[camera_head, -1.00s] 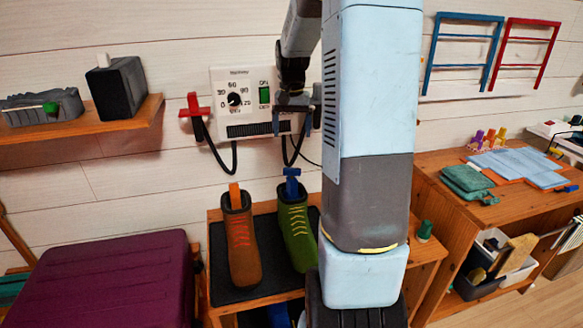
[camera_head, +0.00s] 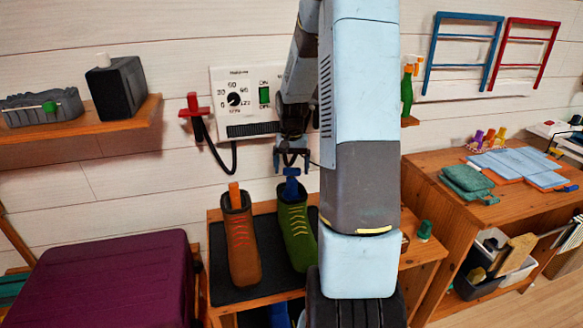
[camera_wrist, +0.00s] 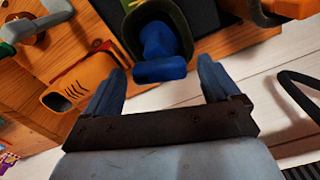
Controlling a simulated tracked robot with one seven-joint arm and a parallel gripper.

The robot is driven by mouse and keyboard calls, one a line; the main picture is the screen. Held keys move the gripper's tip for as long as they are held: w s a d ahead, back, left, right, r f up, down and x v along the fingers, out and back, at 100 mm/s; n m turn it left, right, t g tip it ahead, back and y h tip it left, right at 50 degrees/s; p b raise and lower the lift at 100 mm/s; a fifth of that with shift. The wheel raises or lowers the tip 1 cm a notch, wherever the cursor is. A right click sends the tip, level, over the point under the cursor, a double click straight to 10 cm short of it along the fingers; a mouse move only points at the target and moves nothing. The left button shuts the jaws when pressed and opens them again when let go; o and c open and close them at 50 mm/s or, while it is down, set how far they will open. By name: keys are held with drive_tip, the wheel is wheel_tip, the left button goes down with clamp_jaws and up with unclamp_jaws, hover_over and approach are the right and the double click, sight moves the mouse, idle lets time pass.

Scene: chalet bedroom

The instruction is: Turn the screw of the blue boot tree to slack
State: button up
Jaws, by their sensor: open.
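The blue boot tree (camera_head: 291,186) stands in the green boot (camera_head: 296,232), its blue top sticking up out of the shaft. In the wrist view the blue boot tree (camera_wrist: 160,55) shows between and just beyond my fingertips, with the green boot's rim (camera_wrist: 187,32) around it. My gripper (camera_head: 291,166) is open, fingers pointing down, right above the blue top and apparently not touching it. In the wrist view my gripper's two blue-grey fingers (camera_wrist: 162,85) are spread wide with nothing between them. The screw's setting cannot be read.
An orange boot tree (camera_head: 234,191) stands in the brown boot (camera_head: 241,240) just left, both boots on a dark mat (camera_head: 225,290) on a wooden stand. An orange slotted object (camera_wrist: 75,87) is near in the wrist view.

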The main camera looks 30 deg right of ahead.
drive_tip(key=shift+f, duration=0.15)
drive_tip(key=c, duration=1.1)
